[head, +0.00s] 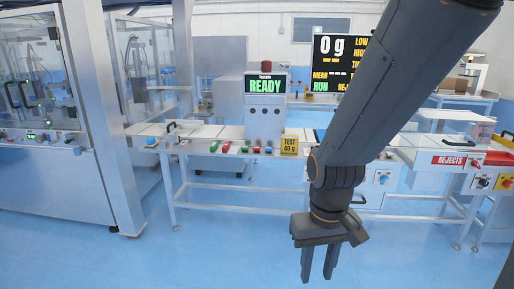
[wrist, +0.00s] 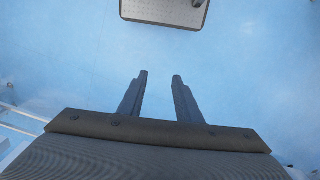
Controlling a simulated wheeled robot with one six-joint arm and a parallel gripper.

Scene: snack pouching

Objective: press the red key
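A row of small coloured keys sits along the front edge of the bench, below the READY display, in the head view. Red keys (head: 256,149) and green keys (head: 214,147) show among them, small in the picture. My gripper (head: 318,278) hangs pointing down over the floor, in front of the bench and to the right of the keys. Its two fingers are apart with nothing between them; they also show apart in the wrist view (wrist: 160,76). No key shows in the wrist view.
The READY display (head: 265,87) stands behind the keys, with a yellow TEST card (head: 289,144) at their right. A glass-walled machine (head: 45,110) fills the left. A REJECTS bin (head: 452,160) is at right. Blue floor before the bench is clear.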

